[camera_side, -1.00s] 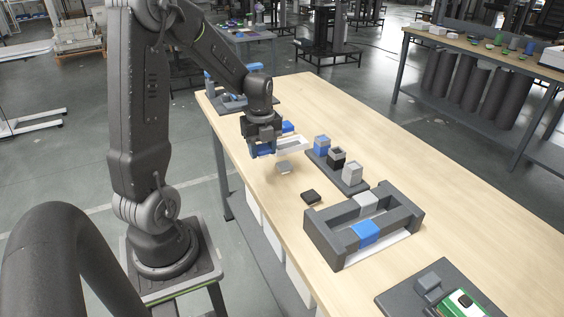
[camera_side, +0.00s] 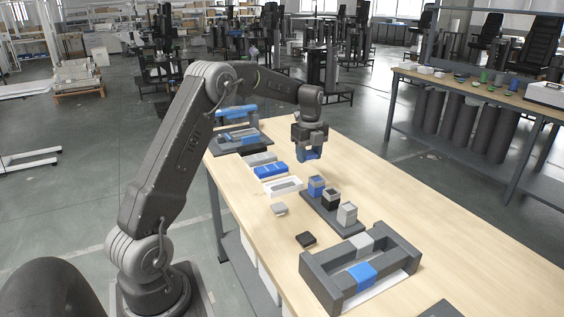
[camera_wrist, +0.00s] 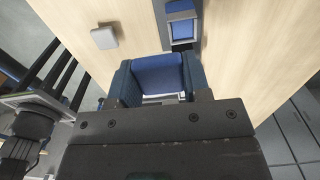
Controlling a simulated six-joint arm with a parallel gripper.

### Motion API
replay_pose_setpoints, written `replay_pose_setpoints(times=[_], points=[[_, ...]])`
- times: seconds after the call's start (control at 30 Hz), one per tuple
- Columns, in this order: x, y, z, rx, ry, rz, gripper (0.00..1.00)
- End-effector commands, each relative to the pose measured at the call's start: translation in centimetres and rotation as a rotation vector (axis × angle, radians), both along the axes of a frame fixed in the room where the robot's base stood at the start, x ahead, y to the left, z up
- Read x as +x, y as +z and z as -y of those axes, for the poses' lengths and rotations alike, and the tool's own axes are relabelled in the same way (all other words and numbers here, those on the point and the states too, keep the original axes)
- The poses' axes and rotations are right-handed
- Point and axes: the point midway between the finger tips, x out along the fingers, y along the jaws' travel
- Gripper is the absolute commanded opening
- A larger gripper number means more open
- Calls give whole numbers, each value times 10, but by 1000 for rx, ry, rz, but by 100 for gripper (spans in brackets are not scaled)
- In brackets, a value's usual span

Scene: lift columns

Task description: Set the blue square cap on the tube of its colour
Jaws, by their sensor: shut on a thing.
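My gripper (camera_side: 309,153) is shut on the blue square cap (camera_wrist: 159,75), which shows between the two fingers in the wrist view. In the side view the cap cannot be clearly told from the blue fingers. They hang above the table, beyond the blue tube. The blue tube (camera_side: 316,188) is a square, open-topped post at the far end of a dark rack (camera_side: 325,219). In the wrist view the blue tube (camera_wrist: 182,29) lies just ahead of the cap, slightly right, and apart from it. A black tube (camera_side: 331,200) and a grey tube (camera_side: 347,215) stand on the same rack.
A grey cap (camera_side: 279,209) and a black cap (camera_side: 305,240) lie left of the rack. A white tray (camera_side: 283,186) and a blue block (camera_side: 270,171) lie behind. A dark frame (camera_side: 323,280) holding grey and blue blocks stands in front. The table's right side is clear.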

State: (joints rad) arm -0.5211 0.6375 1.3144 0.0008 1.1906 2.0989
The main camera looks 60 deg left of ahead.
Motion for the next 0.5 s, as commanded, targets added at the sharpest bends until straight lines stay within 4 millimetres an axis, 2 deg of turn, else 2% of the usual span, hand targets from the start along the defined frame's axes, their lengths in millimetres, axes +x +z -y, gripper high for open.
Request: replay_pose_setpoints(times=[0.1,0.2,0.5], points=[[20,0,6,1,2,1,21],[27,0,8,1,6,1,21],[30,-16,10,0,7,0,21]])
